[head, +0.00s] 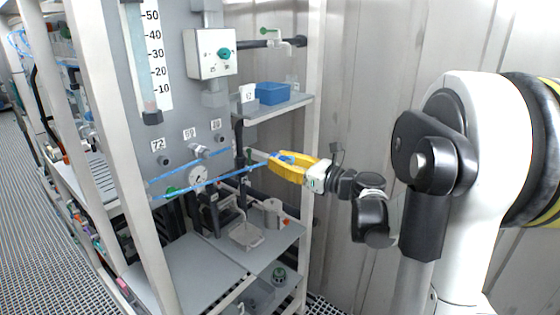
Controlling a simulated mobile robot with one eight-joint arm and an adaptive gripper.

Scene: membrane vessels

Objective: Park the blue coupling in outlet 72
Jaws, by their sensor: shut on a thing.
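My gripper (278,165), with yellow fingers, is at the right of the grey panel (178,105) and apart from it. It is shut on the blue coupling (286,158), a small blue piece between the fingers and partly hidden by them. A light blue hose (222,179) runs from the gripper area left across the panel's lower part. Outlet 72 (163,160) is a small dark port under the label 72 (158,144), at the panel's left. Nothing is visibly plugged into it.
A white frame post (128,150) stands left of the panel. A blue box (271,93) sits on a shelf at the right. Lower shelves hold a tray (246,236).

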